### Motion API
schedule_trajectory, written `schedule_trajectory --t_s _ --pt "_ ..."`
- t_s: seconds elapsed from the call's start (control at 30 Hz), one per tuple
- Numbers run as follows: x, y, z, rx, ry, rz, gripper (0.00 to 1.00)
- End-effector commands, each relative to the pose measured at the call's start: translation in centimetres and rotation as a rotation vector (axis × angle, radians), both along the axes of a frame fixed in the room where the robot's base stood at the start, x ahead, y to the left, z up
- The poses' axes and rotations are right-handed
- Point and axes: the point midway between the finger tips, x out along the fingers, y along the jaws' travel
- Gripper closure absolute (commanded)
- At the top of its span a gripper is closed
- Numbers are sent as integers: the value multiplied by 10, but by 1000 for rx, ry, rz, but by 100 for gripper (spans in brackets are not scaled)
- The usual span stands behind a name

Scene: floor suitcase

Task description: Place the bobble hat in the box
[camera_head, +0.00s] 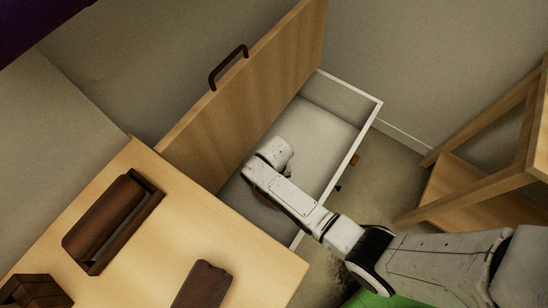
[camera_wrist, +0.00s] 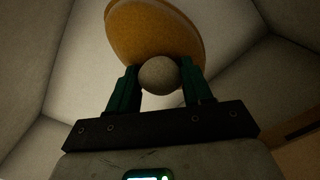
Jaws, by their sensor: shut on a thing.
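The bobble hat (camera_wrist: 152,30) shows in the wrist view as an orange-yellow dome with a round grey bobble. My gripper (camera_wrist: 158,82) has its two green fingers shut on the bobble, with the hat's body beyond them. A white-walled open box (camera_head: 363,118) with a wooden front panel shows in the head view. My arm reaches over its near side, and the wrist end is over or inside the opening.
The wooden panel (camera_head: 250,95) with a dark handle (camera_head: 228,68) stands along the box's left side. A wooden top at lower left bears a brown case (camera_head: 110,222) and other brown things (camera_head: 203,286). A wooden shelf (camera_head: 470,195) stands at right. The box's far end is clear.

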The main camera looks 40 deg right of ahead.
Motion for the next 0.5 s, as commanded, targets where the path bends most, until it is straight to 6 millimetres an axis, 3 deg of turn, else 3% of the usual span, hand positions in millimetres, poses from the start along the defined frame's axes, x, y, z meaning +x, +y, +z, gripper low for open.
schedule_trajectory --t_s 0.27,0.5 --pt "0 0 -35 -1 1 1 100" --pt "0 0 -35 0 0 1 100"
